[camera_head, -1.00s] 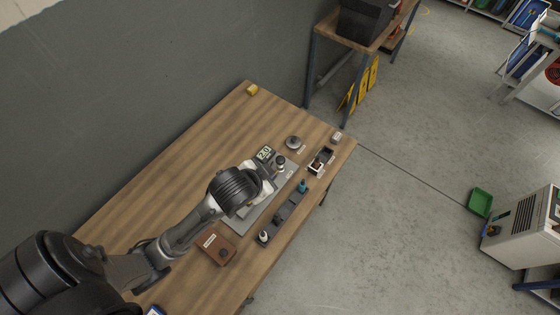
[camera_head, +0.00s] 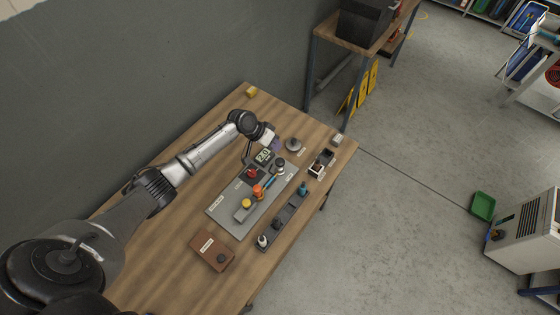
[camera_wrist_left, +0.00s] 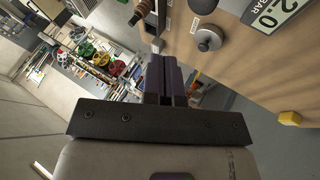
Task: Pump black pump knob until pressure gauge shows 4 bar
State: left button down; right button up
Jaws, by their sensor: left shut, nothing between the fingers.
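The digital pressure gauge (camera_head: 263,156) stands at the far end of the grey panel (camera_head: 223,214) on the wooden table; in the left wrist view its display (camera_wrist_left: 275,10) reads 2.0 BAR. A dark-topped knob (camera_head: 280,164), apparently the black pump knob, stands beside the gauge. A black knob (camera_wrist_left: 203,5) is cut off at the top edge of the left wrist view. My left gripper (camera_head: 275,144) is shut and empty, past the gauge and apart from the knob. Its closed purple fingers show in the left wrist view (camera_wrist_left: 166,78). My right gripper is not in view.
A red knob (camera_head: 252,173), an orange knob (camera_head: 258,191) and a yellow button (camera_head: 246,203) sit on the panel. A silver disc (camera_head: 293,144) stands near the gripper. A dark tray (camera_head: 283,221) runs along the right edge. A brown box (camera_head: 211,250) is at the near end.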

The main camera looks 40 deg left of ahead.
pick_arm(q)
jog(key=shift+w+d+r+t+h, duration=0.15)
jog(key=shift+w+r+t+h, duration=0.15)
jog(key=shift+w+t, duration=0.15)
jog(key=shift+w+d+r+t+h, duration=0.2)
jog(key=shift+w+r+t, duration=0.1)
jog(key=shift+w+t, duration=0.15)
jog(key=shift+f, duration=0.1)
jog(key=b, duration=0.6)
send_over(279, 160)
notch_tip(279, 160, down, 7)
jog(key=shift+f, duration=0.2)
jog(key=shift+f+b, duration=0.6)
jog(key=shift+b, duration=0.1)
dwell(0.7)
